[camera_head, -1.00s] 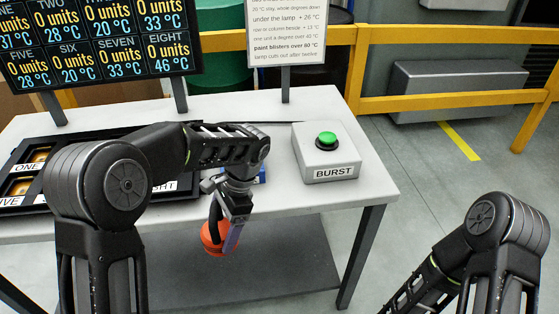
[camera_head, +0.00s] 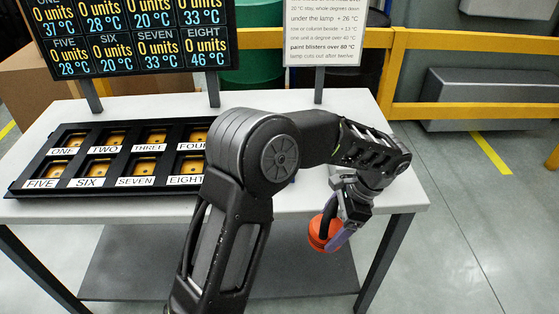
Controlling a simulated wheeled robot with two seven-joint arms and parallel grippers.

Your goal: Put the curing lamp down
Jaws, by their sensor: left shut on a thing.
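The curing lamp, seen as an orange-red round head (camera_head: 319,234), hangs at my left gripper (camera_head: 336,230). The gripper points down and is shut on the lamp, whose grip is partly hidden by the fingers. In the picture both show below the table's front edge, near its right end. A black tray (camera_head: 14,188) lies on the left of the table, with orange pieces in labelled cells ONE to EIGHT; the right-hand cells are partly hidden by my left arm. My right gripper is out of view.
The pale table top (camera_head: 262,99) is bare along its back, and my left arm covers much of its right half. A readout board (camera_head: 135,35) and a notice (camera_head: 324,33) stand at the back. A yellow rail (camera_head: 470,110) runs behind.

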